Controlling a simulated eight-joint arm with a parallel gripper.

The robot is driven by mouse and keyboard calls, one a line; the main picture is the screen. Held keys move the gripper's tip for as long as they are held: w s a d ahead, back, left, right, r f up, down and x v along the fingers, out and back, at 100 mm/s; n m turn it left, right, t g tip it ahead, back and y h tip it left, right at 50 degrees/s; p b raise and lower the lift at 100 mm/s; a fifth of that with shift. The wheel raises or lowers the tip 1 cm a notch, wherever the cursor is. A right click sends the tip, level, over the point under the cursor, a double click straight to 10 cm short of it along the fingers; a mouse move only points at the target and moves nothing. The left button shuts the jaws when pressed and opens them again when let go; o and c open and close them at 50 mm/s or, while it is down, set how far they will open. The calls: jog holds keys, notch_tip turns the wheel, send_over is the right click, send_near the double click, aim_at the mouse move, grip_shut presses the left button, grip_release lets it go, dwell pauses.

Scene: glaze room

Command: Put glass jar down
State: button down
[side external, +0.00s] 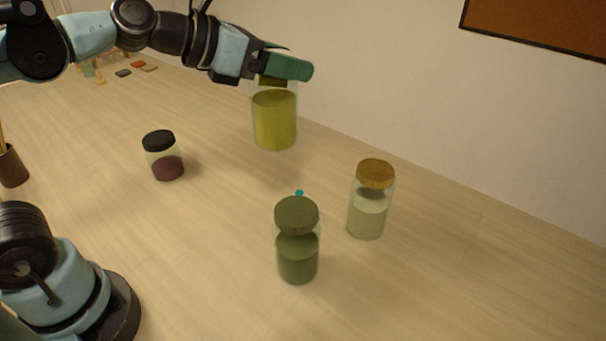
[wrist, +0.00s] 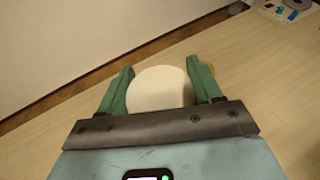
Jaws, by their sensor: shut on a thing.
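A glass jar with yellow-olive contents (side external: 274,122) hangs upright from my gripper (side external: 288,68) in the side view. My gripper is shut on its top. In the wrist view the two green fingers of my gripper (wrist: 161,68) stand on either side of the jar's pale round lid (wrist: 160,90). The fingers hide most of the lid in the side view. The jar seems to be above the table; I cannot tell the exact gap under it.
A dark-green-lidded jar (side external: 297,258) and a brown-lidded jar (side external: 370,215) stand in front. A black-lidded jar (side external: 164,160) stands to the left. A small teal dot (side external: 299,193) lies on the table (side external: 220,225). The wall (side external: 400,90) is behind.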

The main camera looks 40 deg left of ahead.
aim_at(284, 113)
notch_tip(284, 113, down, 8)
jog(key=shift+a+f, duration=0.1)
jog(key=shift+f, duration=0.15)
jog(key=w+a+f, duration=0.5)
jog(key=a+f, duration=0.5)
jog(key=f, duration=0.1)
jog(key=shift+w, duration=0.3)
dwell(0.6)
jog(key=shift+f, duration=0.15)
jog(key=shift+c, duration=1)
grip_release()
